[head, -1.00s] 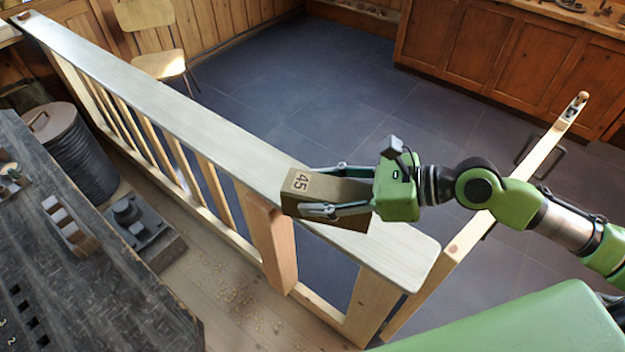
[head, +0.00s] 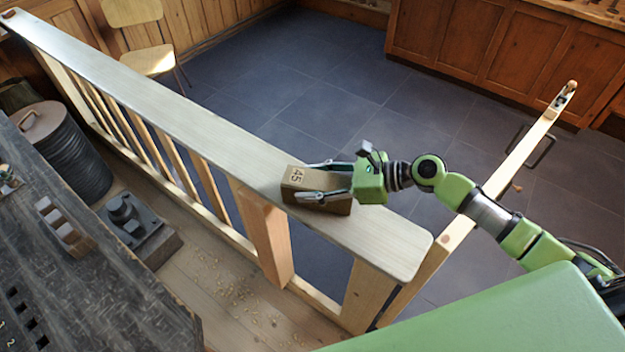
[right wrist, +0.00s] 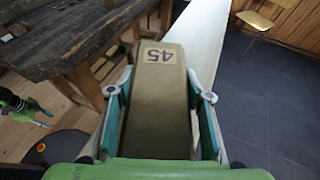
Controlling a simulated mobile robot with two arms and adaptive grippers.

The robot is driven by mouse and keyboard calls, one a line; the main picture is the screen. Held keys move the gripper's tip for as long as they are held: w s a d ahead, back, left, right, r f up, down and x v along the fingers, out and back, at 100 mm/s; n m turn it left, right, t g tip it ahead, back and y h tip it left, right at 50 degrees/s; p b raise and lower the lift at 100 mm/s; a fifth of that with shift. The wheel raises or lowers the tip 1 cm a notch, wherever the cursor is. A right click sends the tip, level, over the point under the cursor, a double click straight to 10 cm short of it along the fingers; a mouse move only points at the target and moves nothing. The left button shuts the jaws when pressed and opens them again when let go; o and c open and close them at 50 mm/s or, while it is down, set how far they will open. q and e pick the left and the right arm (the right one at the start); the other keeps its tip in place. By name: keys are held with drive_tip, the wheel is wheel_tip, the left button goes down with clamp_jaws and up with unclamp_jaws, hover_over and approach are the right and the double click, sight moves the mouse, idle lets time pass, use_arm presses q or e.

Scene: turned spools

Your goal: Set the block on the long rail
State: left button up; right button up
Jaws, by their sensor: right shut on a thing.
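The block (head: 325,207) is brownish with a pale label reading 45. The long rail (head: 190,110) is a broad pale plank on top of a slatted balustrade, running from upper left to lower right. My right gripper (head: 325,178) is shut on the block, one finger on each side. The block is over the rail's nearer part, lengthwise along it; I cannot tell whether its underside touches. In the right wrist view the block (right wrist: 160,105) fills the space between the fingers. What looks like my left gripper (right wrist: 42,116) is small at the left there, its fingers unclear.
A dark workbench (head: 95,270) stands at the left, with a ribbed bin (head: 70,155) and a dark tool (head: 130,215) near it. A sloping timber (head: 510,165) lies right of the rail's end. A chair (head: 150,60) stands behind.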

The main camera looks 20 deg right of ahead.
drive_tip(key=o, duration=1.4)
drive_tip(key=shift+f, duration=0.1)
drive_tip(key=shift+c, duration=0.2)
drive_tip(key=b+v, duration=0.2)
drive_tip(key=v, duration=0.9)
drive_tip(key=shift+s, duration=0.15)
drive_tip(key=shift+s+d+r+b, duration=0.25)
drive_tip(key=shift+d+r+b, duration=0.05)
drive_tip(key=shift+d, duration=0.1)
drive_tip(key=shift+f, duration=0.1)
